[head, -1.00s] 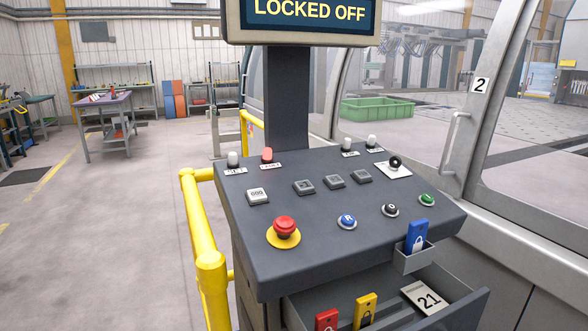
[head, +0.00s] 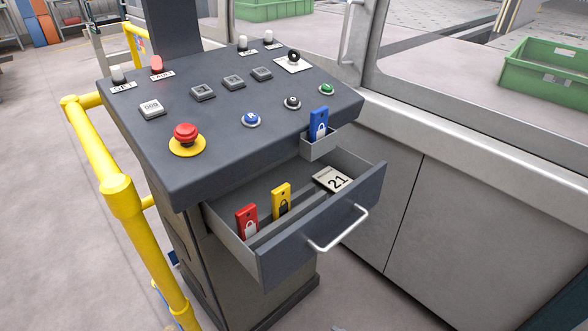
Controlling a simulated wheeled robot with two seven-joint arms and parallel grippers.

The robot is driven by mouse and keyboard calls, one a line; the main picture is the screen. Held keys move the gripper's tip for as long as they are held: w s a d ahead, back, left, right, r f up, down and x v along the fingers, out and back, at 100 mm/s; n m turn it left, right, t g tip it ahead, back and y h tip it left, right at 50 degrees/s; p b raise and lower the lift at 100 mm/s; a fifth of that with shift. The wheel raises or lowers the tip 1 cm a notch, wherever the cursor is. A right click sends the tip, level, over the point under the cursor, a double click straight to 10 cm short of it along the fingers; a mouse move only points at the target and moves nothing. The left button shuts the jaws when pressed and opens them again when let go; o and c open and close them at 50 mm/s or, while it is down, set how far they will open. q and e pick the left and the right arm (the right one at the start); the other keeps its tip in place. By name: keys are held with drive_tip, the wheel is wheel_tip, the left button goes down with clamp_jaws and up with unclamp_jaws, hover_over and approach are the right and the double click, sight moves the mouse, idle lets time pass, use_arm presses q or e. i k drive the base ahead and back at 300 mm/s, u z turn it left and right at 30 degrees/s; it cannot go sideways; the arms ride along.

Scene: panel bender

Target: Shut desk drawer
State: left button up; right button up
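The desk drawer (head: 318,238) is pulled out from the grey control desk (head: 215,160), below its sloped top. Its silver bar handle (head: 340,230) faces the lower right. Inside stand a red lock tag (head: 247,222) and a yellow lock tag (head: 282,201), and a card marked 21 (head: 333,180) lies near the right end. Neither of my grippers can be made out in the head view.
A blue lock tag (head: 319,123) stands in a small holder (head: 320,143) on the desk's edge, above the drawer. A yellow rail (head: 121,197) runs along the left. Grey cabinet panels (head: 440,220) stand right of the desk. Open floor (head: 365,305) shows before the drawer.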

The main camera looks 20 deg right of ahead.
sight(318, 218)
drive_tip(key=z, duration=1.15)
drive_tip(key=k, duration=0.8)
drive_tip(key=u, duration=1.15)
drive_tip(key=i, duration=0.5)
